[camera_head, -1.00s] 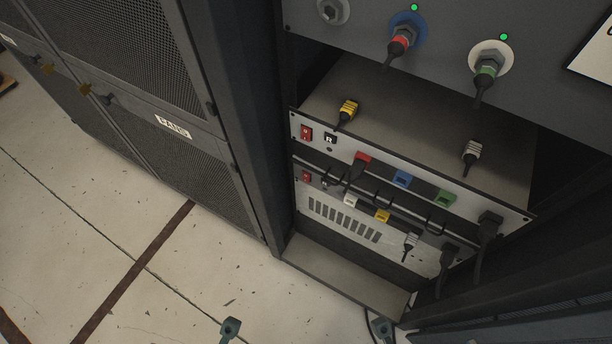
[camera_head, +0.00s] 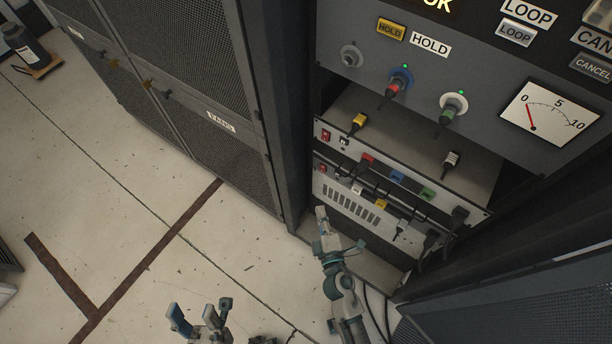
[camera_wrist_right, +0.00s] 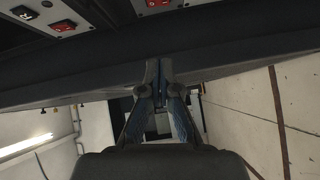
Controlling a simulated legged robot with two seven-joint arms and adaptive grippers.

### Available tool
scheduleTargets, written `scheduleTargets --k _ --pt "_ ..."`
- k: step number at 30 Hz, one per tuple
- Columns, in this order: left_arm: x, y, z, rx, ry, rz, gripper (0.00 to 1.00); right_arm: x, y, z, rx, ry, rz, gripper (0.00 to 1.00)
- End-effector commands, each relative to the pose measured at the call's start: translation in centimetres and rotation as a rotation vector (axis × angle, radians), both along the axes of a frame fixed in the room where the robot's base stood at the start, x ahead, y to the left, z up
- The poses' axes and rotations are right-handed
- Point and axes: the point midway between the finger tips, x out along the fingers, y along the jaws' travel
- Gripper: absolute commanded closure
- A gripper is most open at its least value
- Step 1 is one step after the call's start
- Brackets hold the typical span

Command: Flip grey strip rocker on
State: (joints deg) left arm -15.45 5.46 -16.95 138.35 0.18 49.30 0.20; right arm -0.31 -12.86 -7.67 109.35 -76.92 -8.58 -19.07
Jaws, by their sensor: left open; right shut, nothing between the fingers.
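Two pale panels sit one above the other in the rack. The upper panel (camera_head: 400,165) has a red rocker (camera_head: 326,135) at its left end. The lower, greyer strip (camera_head: 350,201) has a small red rocker (camera_head: 323,168) at its left end. Its on or off position is too small to tell. My right gripper (camera_head: 322,214) is shut and empty, below the lower strip's left end and apart from the rockers. In the right wrist view its fingers (camera_wrist_right: 165,75) meet under a dark bar, with two red rockers at the top edge. My left gripper (camera_head: 200,312) is open and empty over the floor.
Plugs and black cables crowd both panels to the right of the rockers. A dark rack post (camera_head: 280,120) stands left of them. A meter panel (camera_head: 480,90) overhangs above. The floor (camera_head: 130,190) to the left is clear.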

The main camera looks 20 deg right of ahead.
Motion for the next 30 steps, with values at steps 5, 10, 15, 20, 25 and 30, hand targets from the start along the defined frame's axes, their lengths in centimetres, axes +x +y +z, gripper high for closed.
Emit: scheduleTargets --k 5,10,15,20,25,30 --pt "-0.3 0.1 -0.1 -0.001 0.013 0.001 0.47 -0.6 -0.5 -1.3 -0.063 0.047 -0.034 1.00" --pt "-0.3 -0.2 -0.1 0.003 0.014 0.001 0.47 -0.6 -0.8 -1.4 -0.060 0.047 -0.033 1.00" --pt "-0.1 -0.2 -0.1 0.003 0.014 0.001 0.47 -0.3 -0.9 -1.4 -0.059 0.044 -0.031 1.00" --pt "-0.3 -0.2 0.2 0.002 0.011 0.000 0.47 1.6 -1.0 -1.3 -0.059 0.041 -0.031 1.00" --pt "-0.5 -0.2 0.2 0.000 0.015 0.000 0.47 5.1 -1.4 -1.6 -0.061 0.040 -0.031 1.00" --pt "-0.4 -0.2 -0.3 0.002 0.023 -0.001 0.47 8.7 -1.8 -2.2 -0.059 0.043 -0.030 1.00"
